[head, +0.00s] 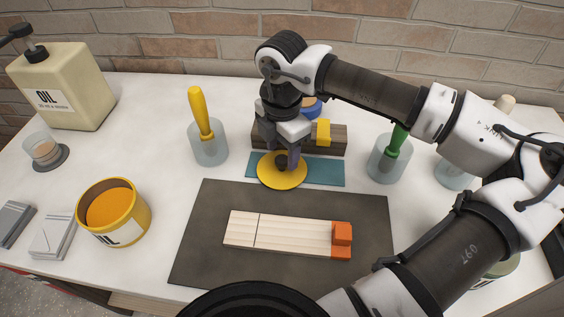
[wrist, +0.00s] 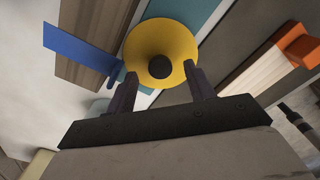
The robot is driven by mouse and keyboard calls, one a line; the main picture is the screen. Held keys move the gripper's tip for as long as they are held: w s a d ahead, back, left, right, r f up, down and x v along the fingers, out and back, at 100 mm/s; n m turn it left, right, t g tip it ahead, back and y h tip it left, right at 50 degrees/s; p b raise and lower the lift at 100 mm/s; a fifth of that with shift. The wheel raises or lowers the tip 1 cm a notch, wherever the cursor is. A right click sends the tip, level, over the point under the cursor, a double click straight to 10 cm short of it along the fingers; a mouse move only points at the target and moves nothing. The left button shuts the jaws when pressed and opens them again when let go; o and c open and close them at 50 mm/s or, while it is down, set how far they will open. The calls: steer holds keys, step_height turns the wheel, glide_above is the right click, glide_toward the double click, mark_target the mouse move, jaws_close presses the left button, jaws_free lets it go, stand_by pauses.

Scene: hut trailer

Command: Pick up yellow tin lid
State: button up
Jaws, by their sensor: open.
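The yellow tin lid (head: 283,171) is a round yellow disc with a dark knob at its middle. It lies near the front edge of a teal mat (head: 327,170) in the head view. In the wrist view the lid (wrist: 176,42) shows whole, with its dark knob (wrist: 160,67) between and beyond my fingertips. My gripper (head: 283,160) is above the lid, pointing down, with its fingers spread on either side of the knob. My gripper (wrist: 159,78) is open and holds nothing. I cannot tell whether the fingertips touch the lid.
A wooden block with a yellow piece (head: 323,132) stands just behind. Cups with a yellow-handled tool (head: 201,115) and a green-handled tool (head: 397,142) flank it. A dark mat (head: 205,238) bears a pale wooden board (head: 285,232). An open yellow tin (head: 136,228) stands left.

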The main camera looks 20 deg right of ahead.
steer(key=shift+f, duration=0.8)
steer(key=c, duration=1)
steer(key=shift+c, duration=0.2)
steer(key=shift+r, duration=0.15)
